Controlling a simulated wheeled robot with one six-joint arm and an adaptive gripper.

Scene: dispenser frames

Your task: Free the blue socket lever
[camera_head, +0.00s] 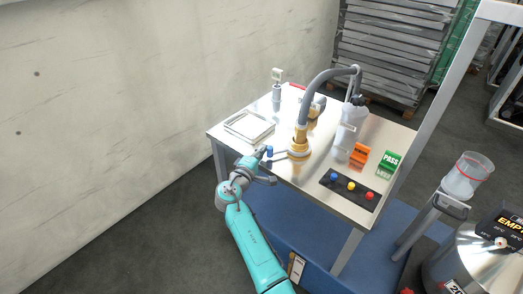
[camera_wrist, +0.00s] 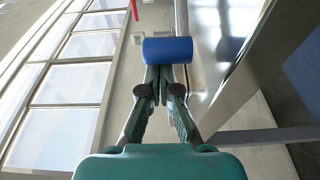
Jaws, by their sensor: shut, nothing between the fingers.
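The blue lever end (camera_head: 269,150) shows in the head view at the table's near left edge, left of the brass-coloured socket (camera_head: 299,151) at the foot of the grey hose. In the wrist view a blue cylinder (camera_wrist: 167,50) lies crosswise just beyond my fingertips. My gripper (camera_head: 262,150) is shut and empty, right beside the blue end. Its fingers meet in the wrist view (camera_wrist: 160,72). I cannot tell whether the tips touch the blue cylinder. The joint between lever and socket is too small to make out.
On the metal table (camera_head: 320,190) stand a white tray (camera_head: 250,126), a clear cylinder (camera_head: 350,130), an orange sign (camera_head: 359,156), a green PASS sign (camera_head: 388,162) and a black button panel (camera_head: 348,191). A grey hose (camera_head: 318,82) arches over it. A grey post (camera_head: 425,115) rises at right.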

